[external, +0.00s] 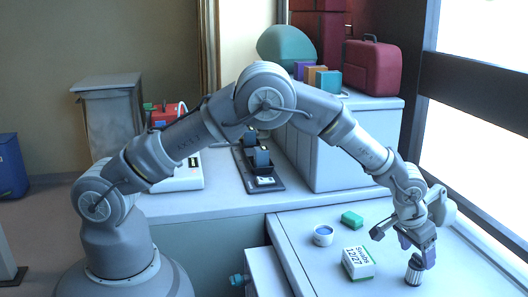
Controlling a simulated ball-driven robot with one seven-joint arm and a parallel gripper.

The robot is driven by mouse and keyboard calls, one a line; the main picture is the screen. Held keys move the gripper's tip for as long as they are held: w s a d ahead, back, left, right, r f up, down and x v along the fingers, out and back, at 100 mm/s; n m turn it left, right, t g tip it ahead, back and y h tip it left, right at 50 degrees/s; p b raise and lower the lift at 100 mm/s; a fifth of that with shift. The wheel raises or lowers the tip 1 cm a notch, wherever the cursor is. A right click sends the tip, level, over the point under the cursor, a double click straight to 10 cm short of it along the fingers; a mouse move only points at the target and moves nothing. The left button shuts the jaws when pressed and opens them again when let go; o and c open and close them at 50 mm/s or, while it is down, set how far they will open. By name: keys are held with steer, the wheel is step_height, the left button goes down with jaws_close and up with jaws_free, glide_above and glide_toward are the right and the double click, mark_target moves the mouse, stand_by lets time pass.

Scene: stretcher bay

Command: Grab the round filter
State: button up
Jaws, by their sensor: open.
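My gripper (417,255) points down at the right of the white counter and is open. Directly below it, a small upright ribbed cylinder (414,274), pale with a dark top, stands on the counter; it looks like the round filter. The fingers overlap its top in the picture, and I cannot tell whether they touch it or are around it. A low round white piece with a blue top (323,236) sits farther left, well apart from my gripper.
A white and green box marked "Swabs 12/27" (358,263) stands just left of the cylinder. A white cabinet (350,150) rises at the back, with a red case (373,68) on top. The counter's front middle is clear.

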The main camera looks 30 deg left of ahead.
mark_target(419, 256)
steer(key=x, duration=0.1)
steer(key=b+x, duration=0.1)
steer(key=x, duration=0.3)
steer(key=shift+w+d+f+b, duration=0.15)
steer(key=shift+w+b, duration=0.15)
steer(key=shift+w, duration=0.05)
steer(key=c, duration=1)
